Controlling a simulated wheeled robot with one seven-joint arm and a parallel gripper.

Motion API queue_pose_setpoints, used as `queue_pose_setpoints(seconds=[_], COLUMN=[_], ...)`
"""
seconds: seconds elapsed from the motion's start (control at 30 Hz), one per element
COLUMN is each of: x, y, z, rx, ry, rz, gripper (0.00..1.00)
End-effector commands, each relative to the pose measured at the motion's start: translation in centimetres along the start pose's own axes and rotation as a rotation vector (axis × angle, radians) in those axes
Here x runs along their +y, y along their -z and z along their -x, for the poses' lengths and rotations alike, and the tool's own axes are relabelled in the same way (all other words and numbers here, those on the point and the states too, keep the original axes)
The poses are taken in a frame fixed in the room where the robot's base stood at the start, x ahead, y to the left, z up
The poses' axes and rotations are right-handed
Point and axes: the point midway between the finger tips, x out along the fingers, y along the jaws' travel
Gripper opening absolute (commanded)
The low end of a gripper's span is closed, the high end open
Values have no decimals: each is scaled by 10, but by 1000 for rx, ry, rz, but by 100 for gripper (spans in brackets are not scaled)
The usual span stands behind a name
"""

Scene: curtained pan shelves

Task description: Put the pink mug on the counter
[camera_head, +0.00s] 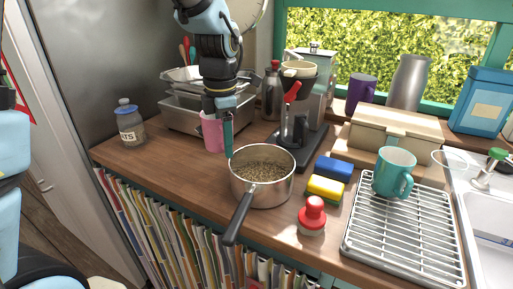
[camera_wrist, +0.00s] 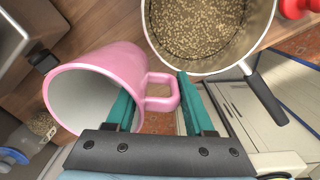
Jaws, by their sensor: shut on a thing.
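The pink mug (camera_head: 212,133) is at my gripper (camera_head: 221,118), over the wooden counter (camera_head: 185,178) behind and left of the pot. In the wrist view the pink mug (camera_wrist: 118,72) has its open rim toward the lower left and its handle toward the right. The teal fingers of my gripper (camera_wrist: 157,92) are on either side of the handle area, shut on the mug. I cannot tell whether the mug's base touches the counter. The left finger hides part of the mug in the wrist view.
A steel pot (camera_head: 262,180) of grains stands close by, handle toward the front. A salt jar (camera_head: 130,125) is at left. Bare counter lies left of the pot. Sponges (camera_head: 326,188) and a teal mug (camera_head: 394,172) are right.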

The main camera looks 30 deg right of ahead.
Motion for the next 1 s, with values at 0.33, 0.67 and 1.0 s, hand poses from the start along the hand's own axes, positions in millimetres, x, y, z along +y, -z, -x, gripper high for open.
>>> queue_pose_setpoints(seconds=[0.33, 0.67, 1.0], x=[27, 28, 27], y=[41, 43, 43], z=[-17, -16, -28], rx=[1, 1, 1], ry=[-4, -5, -4], rz=[52, 53, 53], gripper=[0, 0, 0])
